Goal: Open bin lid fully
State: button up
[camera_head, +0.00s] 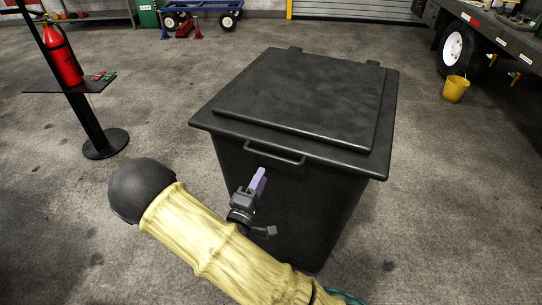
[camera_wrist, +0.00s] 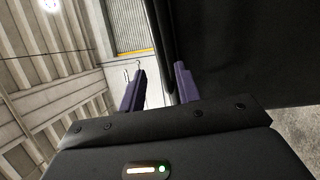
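The black bin (camera_head: 300,215) stands upright in the middle of the head view. Its lid (camera_head: 305,95) is shut and lies flat on top, with hinges at the far edge. A bar handle (camera_head: 275,154) sticks out from the lid's near edge. My gripper (camera_head: 259,178), with purple fingers, is just below and left of the handle, at the bin's front. In the wrist view my gripper (camera_wrist: 160,78) has its fingers spread apart with nothing gripped between them. Dark bin parts (camera_wrist: 240,50) fill the right side there. I cannot tell whether a finger touches the bin.
A fire extinguisher (camera_head: 62,55) stands by a post with a small shelf at the left. A yellow bucket (camera_head: 455,88) and a truck bed (camera_head: 500,35) are at the right. A blue cart (camera_head: 203,8) is at the back. The floor around the bin is clear.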

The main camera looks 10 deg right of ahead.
aim_at(271, 156)
jog(key=p+x, duration=0.1)
jog(key=x, duration=0.7)
jog(key=shift+w+d, duration=0.1)
jog(key=shift+w, duration=0.1)
grip_shut()
